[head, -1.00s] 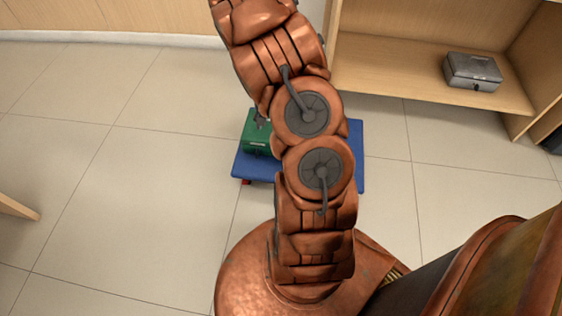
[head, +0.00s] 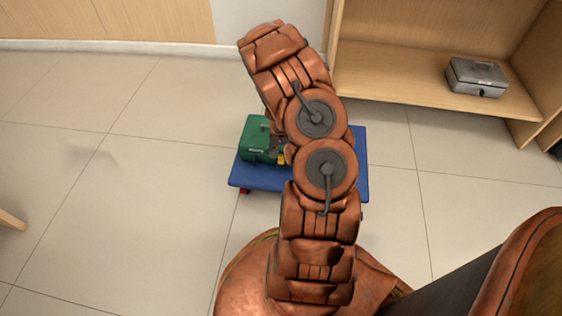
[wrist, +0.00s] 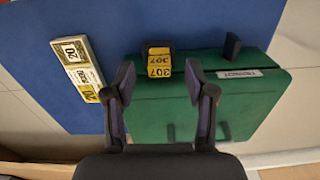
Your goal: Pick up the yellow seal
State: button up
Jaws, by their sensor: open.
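The yellow seal (wrist: 159,66), marked 307 with a dark top, shows in the wrist view at the near-middle edge of the green box (wrist: 240,102). My gripper (wrist: 159,77) is open, with one finger on each side of the seal in the picture and clear space between them. Whether the fingers are at the seal's height I cannot tell. In the head view the green box (head: 254,140) stands on a blue platform (head: 361,178), with a small yellow patch (head: 281,158) at its right side. My arm hides the gripper there.
Banded note bundles (wrist: 78,66) lie on the blue surface left of the seal. A grey metal box (head: 476,77) sits on a wooden shelf (head: 415,85).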

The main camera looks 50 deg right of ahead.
aim_at(281, 156)
notch_tip(281, 156, down, 3)
jog(key=shift+d+f+b, duration=0.1)
jog(key=shift+b, duration=0.35)
jog(key=shift+c, duration=0.4)
jog(key=c, duration=0.8)
jog(key=shift+c, duration=0.2)
